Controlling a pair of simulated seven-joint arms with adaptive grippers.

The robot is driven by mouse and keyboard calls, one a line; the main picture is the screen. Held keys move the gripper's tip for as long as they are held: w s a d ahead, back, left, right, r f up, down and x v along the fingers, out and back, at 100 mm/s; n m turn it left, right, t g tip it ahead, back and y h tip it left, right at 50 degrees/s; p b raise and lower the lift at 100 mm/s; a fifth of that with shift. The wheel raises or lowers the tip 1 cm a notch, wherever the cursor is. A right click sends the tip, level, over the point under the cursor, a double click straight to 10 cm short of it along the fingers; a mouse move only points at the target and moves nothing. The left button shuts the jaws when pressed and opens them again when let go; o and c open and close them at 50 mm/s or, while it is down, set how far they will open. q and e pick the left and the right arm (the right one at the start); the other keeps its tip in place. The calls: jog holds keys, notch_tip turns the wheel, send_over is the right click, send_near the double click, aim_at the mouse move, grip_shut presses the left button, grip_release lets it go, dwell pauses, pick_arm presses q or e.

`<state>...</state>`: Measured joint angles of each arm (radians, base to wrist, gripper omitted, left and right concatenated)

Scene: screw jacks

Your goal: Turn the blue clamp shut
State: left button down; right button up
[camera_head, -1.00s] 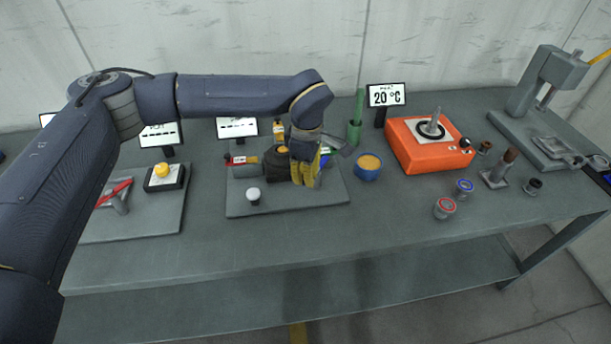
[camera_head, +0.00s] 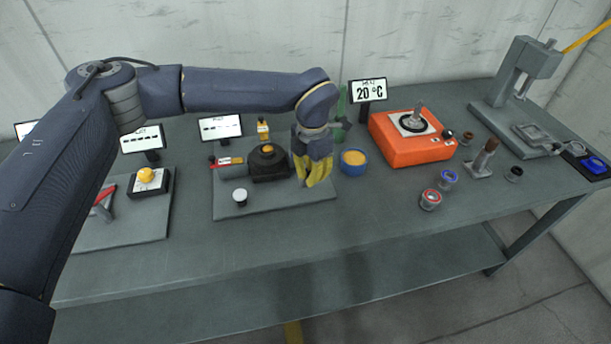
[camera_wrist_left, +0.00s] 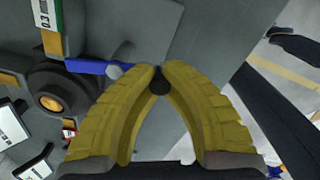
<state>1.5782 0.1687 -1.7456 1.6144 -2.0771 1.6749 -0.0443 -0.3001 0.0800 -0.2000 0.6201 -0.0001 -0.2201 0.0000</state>
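My left gripper (camera_head: 316,184) points down over the right part of the grey base plate (camera_head: 260,208). Its yellow fingers also show in the left wrist view (camera_wrist_left: 158,76), with tips close together around a small dark knob (camera_wrist_left: 158,83). The knob lies in line with the blue clamp's bar (camera_wrist_left: 92,67) and seems to be its end. The bar runs from beside the black round housing (camera_wrist_left: 52,100) to the left finger, which hides part of it. In the head view the clamp is hidden behind my gripper. My right gripper is not in view.
A white-topped knob (camera_head: 239,196) stands at the plate's front. A blue bowl (camera_head: 353,162) stands close right of my gripper, with a green holder (camera_head: 342,122) behind. An orange device (camera_head: 410,148) is farther right.

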pick_arm(q)
jog(key=d+n, duration=0.1)
jog(key=n, duration=0.1)
jog(key=w+d+n, duration=0.1)
jog(key=n, duration=0.2)
jog(key=shift+w+r, duration=0.1)
jog(key=shift+w, duration=0.1)
jog(key=shift+w+d+n, duration=0.2)
jog(key=shift+w+n, duration=0.2)
jog(key=shift+n, duration=0.5)
jog(key=shift+w, duration=0.1)
jog(key=c, duration=1.3)
grip_release()
jog(key=shift+d, duration=0.1)
jog(key=shift+o, duration=0.2)
notch_tip(320, 180, up, 12)
